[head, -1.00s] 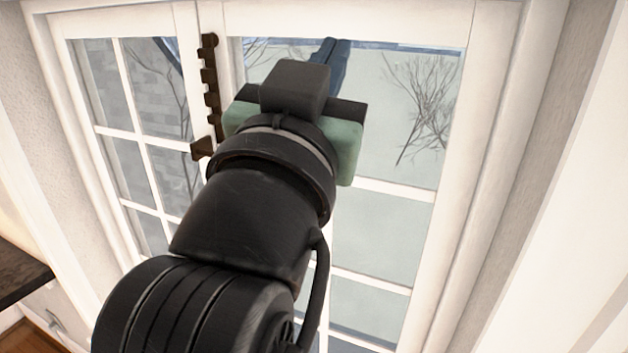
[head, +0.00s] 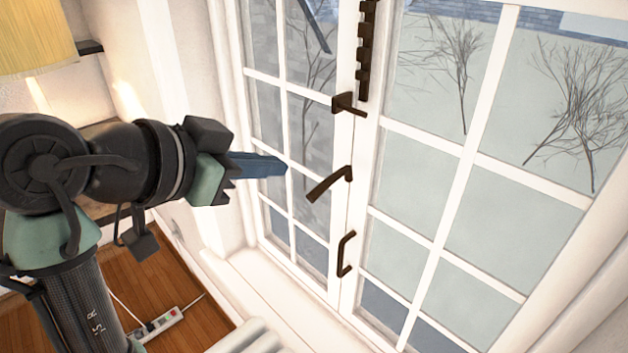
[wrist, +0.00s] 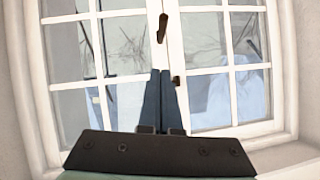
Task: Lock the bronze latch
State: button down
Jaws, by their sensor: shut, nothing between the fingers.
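Dark bronze hardware is fixed along the middle seam of a white double window (head: 478,95). A bronze latch piece (head: 348,103) juts out below a toothed bar. Under it a bronze lever (head: 328,184) slants down to the left, and it seems to show in the wrist view (wrist: 162,28). I cannot tell for sure which piece is the task's latch. My gripper (head: 284,165) is shut and empty, left of the lever and apart from it in the picture. Its blue fingers (wrist: 160,74) point at the window in the wrist view.
A bronze pull handle (head: 344,254) sits below the lever. The toothed bar (head: 366,50) runs up the frame. A white sill (head: 285,300) lies under the window, with a power strip (head: 163,322) on the wooden floor. A yellow lampshade (head: 35,38) is at upper left.

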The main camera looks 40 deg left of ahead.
jog(key=p, duration=0.1)
send_near(326, 183)
jog(key=w+r, duration=0.1)
jog(key=w, duration=0.3)
jog(key=f, duration=0.1)
jog(key=w+f, duration=0.1)
jog(key=shift+a+f+p, duration=0.2)
jog(key=shift+f+p, duration=0.2)
jog(key=shift+w+a+f, duration=0.1)
jog(key=shift+w+f, duration=0.05)
jog(key=shift+f, duration=0.3)
jog(key=shift+f+b, duration=0.15)
jog(key=shift+b, duration=0.15)
